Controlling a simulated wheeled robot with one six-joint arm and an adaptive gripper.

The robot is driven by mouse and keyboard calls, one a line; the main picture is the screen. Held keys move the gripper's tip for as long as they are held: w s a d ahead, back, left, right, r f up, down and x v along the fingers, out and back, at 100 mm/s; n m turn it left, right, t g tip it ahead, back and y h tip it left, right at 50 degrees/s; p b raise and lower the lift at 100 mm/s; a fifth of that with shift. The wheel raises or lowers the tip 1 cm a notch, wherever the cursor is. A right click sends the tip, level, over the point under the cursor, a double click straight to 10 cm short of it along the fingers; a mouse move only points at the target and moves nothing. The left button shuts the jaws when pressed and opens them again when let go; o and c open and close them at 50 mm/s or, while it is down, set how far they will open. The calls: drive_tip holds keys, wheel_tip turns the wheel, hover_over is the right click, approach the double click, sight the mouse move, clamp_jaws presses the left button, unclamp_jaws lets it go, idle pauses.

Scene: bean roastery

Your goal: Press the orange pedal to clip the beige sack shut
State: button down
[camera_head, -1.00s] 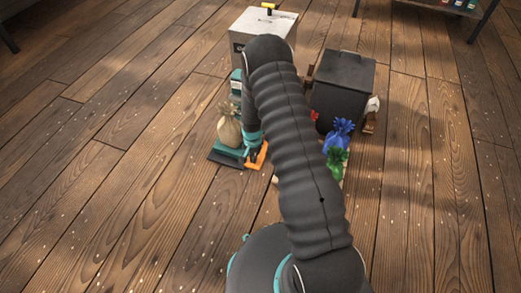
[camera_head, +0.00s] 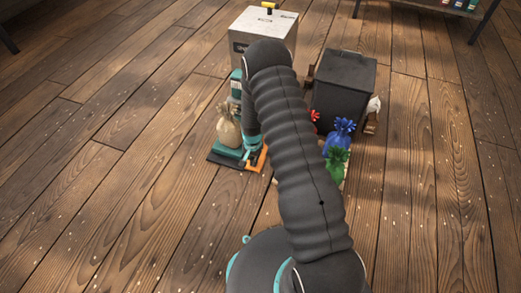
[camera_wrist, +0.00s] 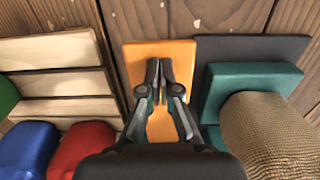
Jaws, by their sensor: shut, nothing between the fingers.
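The beige sack (camera_head: 229,130) stands upright on a teal block of the clip machine, at the left of my arm. The sack also shows at the lower right of the wrist view (camera_wrist: 268,135). The orange pedal (camera_head: 260,163) lies low beside the block, on its right. In the wrist view the orange pedal (camera_wrist: 182,52) fills the middle. My gripper (camera_wrist: 157,68) is shut and empty, its fingertips over the pedal. I cannot tell whether they touch it. In the head view my gripper (camera_head: 252,155) is small and partly hides the pedal.
A grey metal box (camera_head: 285,30) stands behind the machine. A black bin (camera_head: 343,90) stands right of my arm. The floor to the left is clear.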

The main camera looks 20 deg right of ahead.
drive_tip(key=shift+f+b, duration=0.6)
drive_tip(key=shift+f, duration=0.6)
drive_tip(key=shift+r+p, duration=2.15)
drive_tip(key=shift+r, duration=2.45)
